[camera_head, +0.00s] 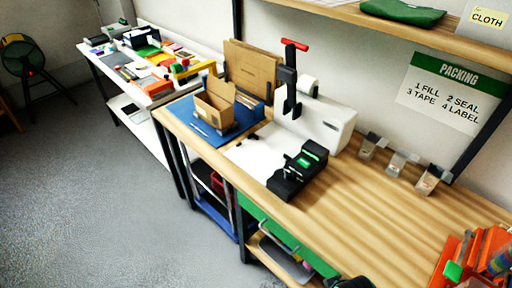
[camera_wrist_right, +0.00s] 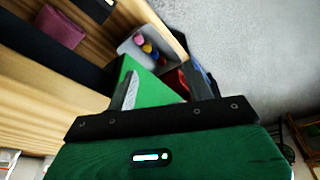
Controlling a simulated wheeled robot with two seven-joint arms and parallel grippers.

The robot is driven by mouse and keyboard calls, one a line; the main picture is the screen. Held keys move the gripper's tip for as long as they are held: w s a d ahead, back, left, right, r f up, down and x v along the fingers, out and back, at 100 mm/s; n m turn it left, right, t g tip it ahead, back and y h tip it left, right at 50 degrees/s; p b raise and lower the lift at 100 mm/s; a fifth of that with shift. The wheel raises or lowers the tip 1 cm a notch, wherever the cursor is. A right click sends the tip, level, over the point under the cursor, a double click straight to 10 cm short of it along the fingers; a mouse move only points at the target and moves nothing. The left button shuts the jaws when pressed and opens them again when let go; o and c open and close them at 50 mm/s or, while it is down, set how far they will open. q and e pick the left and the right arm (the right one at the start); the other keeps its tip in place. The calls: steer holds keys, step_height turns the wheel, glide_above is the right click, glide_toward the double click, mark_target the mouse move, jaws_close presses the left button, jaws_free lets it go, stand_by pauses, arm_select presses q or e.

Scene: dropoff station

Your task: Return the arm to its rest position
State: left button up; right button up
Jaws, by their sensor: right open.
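My right gripper (camera_wrist_right: 160,76) shows in the right wrist view, with its green body along the bottom and its two fingers apart. Nothing is held between the fingers. Beyond them are a green panel (camera_wrist_right: 152,82) and a grey tray (camera_wrist_right: 138,46) with small coloured items. I cannot tell how far the fingers are from these. In the head view only a dark shape (camera_head: 350,284) shows at the bottom edge; I cannot tell whether it is part of my arm. My left gripper is in neither view.
The wooden packing bench (camera_head: 365,215) carries a black device (camera_head: 297,172), a white machine (camera_head: 325,122), an open cardboard box (camera_head: 214,104) and small clear cups (camera_head: 396,163). Orange items (camera_head: 475,255) stand at the right. Open grey floor (camera_head: 90,210) is at left.

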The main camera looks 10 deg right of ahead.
steer(key=s+f+g, duration=0.1)
steer(key=s+f, duration=0.2)
steer(key=f, duration=2.2)
steer(key=s+d+f, duration=0.1)
steer(key=s+f, duration=0.8)
steer(key=s+d+f+g, duration=0.1)
steer(key=s+d+f, duration=0.1)
steer(key=s+f, duration=0.7)
steer(key=shift+s+d, duration=0.3)
steer(key=shift+s, duration=0.05)
